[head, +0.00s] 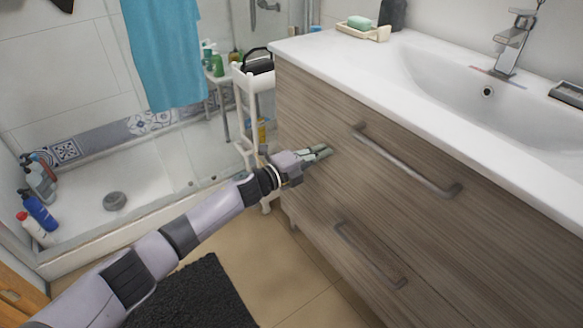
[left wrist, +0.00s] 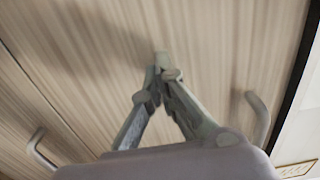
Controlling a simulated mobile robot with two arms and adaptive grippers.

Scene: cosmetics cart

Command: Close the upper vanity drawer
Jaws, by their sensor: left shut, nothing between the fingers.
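The upper vanity drawer (head: 345,125) has a wood-grain front with a long grey bar handle (head: 405,165). Its front looks flush or nearly flush under the white countertop; any small gap is hard to tell. My left gripper (head: 325,152) is shut and empty, with its fingertips at the left part of the drawer front, left of and below the handle's left end. In the left wrist view the shut fingertips (left wrist: 163,62) are against or very close to the wood front (left wrist: 200,45); contact cannot be told. The upper handle (left wrist: 262,118) shows at the right. My right gripper is out of view.
The lower drawer's handle (head: 370,255) sticks out below. A white shelf cart (head: 243,95) stands close behind my left gripper, beside the vanity. A dark mat (head: 195,295) lies on the tan floor. The shower tray (head: 150,185) holds bottles (head: 40,212) at far left.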

